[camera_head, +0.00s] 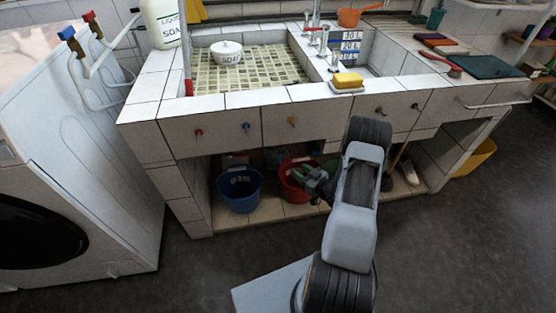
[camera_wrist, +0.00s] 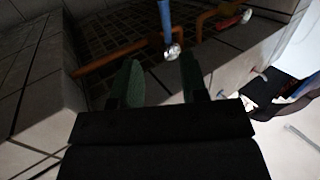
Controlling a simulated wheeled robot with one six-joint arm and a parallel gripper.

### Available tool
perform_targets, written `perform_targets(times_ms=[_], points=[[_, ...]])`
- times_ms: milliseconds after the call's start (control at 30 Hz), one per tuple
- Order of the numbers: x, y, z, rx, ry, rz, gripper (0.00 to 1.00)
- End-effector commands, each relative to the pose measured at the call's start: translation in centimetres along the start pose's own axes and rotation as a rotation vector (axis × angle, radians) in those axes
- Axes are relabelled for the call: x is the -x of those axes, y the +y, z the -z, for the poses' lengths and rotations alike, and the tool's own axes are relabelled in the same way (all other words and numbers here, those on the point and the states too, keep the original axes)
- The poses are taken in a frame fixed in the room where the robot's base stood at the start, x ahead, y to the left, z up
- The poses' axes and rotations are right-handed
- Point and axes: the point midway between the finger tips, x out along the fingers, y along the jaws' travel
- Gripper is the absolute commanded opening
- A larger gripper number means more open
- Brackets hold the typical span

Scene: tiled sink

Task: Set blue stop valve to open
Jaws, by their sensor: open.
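In the wrist view a blue handle (camera_wrist: 165,16) lies beyond my fingertips, by a silver fitting (camera_wrist: 172,52) on a copper-coloured pipe (camera_wrist: 120,60). It looks like the blue stop valve; how far it is turned is hard to tell. My gripper (camera_wrist: 161,75) is open, with its two dark green fingers apart and nothing between them. The blue handle is ahead of the gap and does not appear to be touched. In the head view my gripper (camera_head: 306,174) is low at the opening under the sink counter, and the valve is not distinguishable there.
A blue bucket (camera_head: 239,190) and a red bucket (camera_head: 297,190) stand under the counter near my gripper. The tiled front panel (camera_head: 220,128) above carries several small knobs, including a blue knob (camera_head: 246,127). A washing machine (camera_head: 80,190) stands left. The floor in front is clear.

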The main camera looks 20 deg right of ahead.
Motion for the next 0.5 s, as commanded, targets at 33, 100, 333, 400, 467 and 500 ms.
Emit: perform_targets(times_ms=[33, 100, 333, 400, 467, 500], points=[[0.1, -0.2, -0.3, -0.008, 0.028, 0.009, 0.4], [0.1, -0.4, -0.3, -0.013, 0.056, 0.021, 0.4], [-2.7, -0.8, -0.1, -0.016, 0.079, 0.033, 0.4], [-4.1, -0.8, 0.0, -0.014, 0.079, 0.032, 0.4], [-5.3, -0.8, 0.1, -0.015, 0.079, 0.031, 0.4], [-6.1, -0.8, 0.1, -0.014, 0.078, 0.031, 0.4]])
